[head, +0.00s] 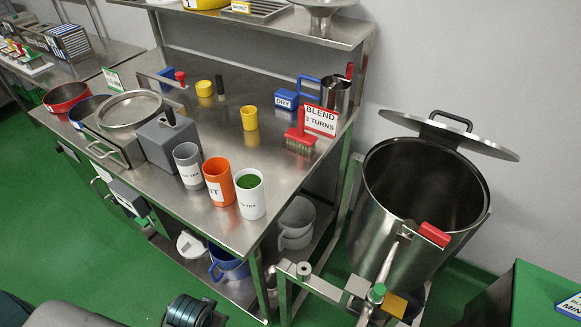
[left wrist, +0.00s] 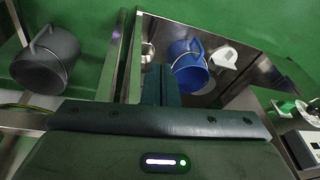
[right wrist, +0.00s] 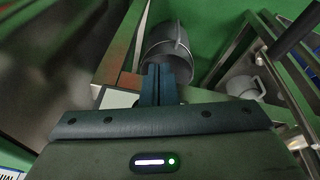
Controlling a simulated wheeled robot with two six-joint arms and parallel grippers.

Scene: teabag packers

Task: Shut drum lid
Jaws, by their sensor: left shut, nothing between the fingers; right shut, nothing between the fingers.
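The steel drum (head: 385,255) stands at the right in the head view, with its dark mouth open. Its round steel lid (head: 490,148), with a black handle (head: 452,119), sits up behind the mouth, at the far rim; I cannot tell how it is attached. A red grip (head: 434,234) is on the drum's front. My left gripper (left wrist: 160,82) is shut and empty in the left wrist view, over the floor and lower shelf. My right gripper (right wrist: 161,82) is shut and empty in the right wrist view, in front of a grey pail (right wrist: 160,45).
The steel bench (head: 290,185) left of the drum holds several cups, pans and a "BLEND 3 TURNS" sign (head: 321,119). A green-topped stand (head: 540,295) is at lower right.

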